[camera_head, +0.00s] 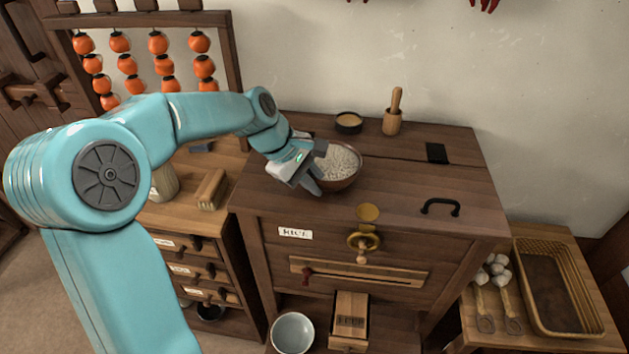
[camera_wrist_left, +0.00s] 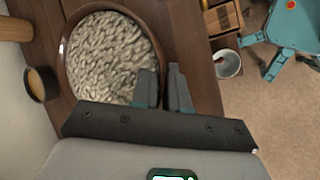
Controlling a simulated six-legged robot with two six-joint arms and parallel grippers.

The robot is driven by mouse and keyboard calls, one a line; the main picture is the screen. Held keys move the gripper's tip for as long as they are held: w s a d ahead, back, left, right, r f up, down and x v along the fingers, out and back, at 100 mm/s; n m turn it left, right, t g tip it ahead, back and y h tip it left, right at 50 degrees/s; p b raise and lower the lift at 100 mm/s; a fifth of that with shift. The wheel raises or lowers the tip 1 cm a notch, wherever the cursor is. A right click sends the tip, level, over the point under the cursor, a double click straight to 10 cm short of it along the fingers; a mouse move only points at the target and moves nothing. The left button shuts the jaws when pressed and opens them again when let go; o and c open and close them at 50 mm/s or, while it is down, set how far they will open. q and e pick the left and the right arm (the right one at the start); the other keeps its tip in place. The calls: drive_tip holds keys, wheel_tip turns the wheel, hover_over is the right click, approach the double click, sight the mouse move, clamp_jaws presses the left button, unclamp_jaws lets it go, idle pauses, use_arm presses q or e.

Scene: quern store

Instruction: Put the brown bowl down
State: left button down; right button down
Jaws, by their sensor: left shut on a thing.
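The brown bowl (camera_head: 345,181) is full of pale grains and sits upright at the top of the wooden chest (camera_head: 420,200), near its left middle. I cannot tell whether its base touches the wood. My left gripper (camera_head: 317,182) is at the bowl's left side, shut on its rim. In the left wrist view the bowl (camera_wrist_left: 160,52) fills the upper left, and the gripper (camera_wrist_left: 163,90) has one finger inside the rim and one outside. My right gripper is not in view.
A small dark dish (camera_head: 348,122) and a wooden mortar with pestle (camera_head: 392,122) stand behind the bowl. A black handle (camera_head: 440,206) is on the chest's right top. A wicker tray (camera_head: 597,325) lies at right; a pale bowl (camera_head: 293,333) is below. The chest's right top is mostly clear.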

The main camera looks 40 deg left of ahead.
use_arm(q)
drive_tip(key=shift+s+r, duration=0.15)
drive_tip(key=c, duration=1.1)
unclamp_jaws()
drive_tip(key=shift+f, duration=0.2)
drive_tip(key=shift+r, duration=0.1)
drive_tip(key=v, duration=1.2)
drive_tip(key=shift+r, duration=0.1)
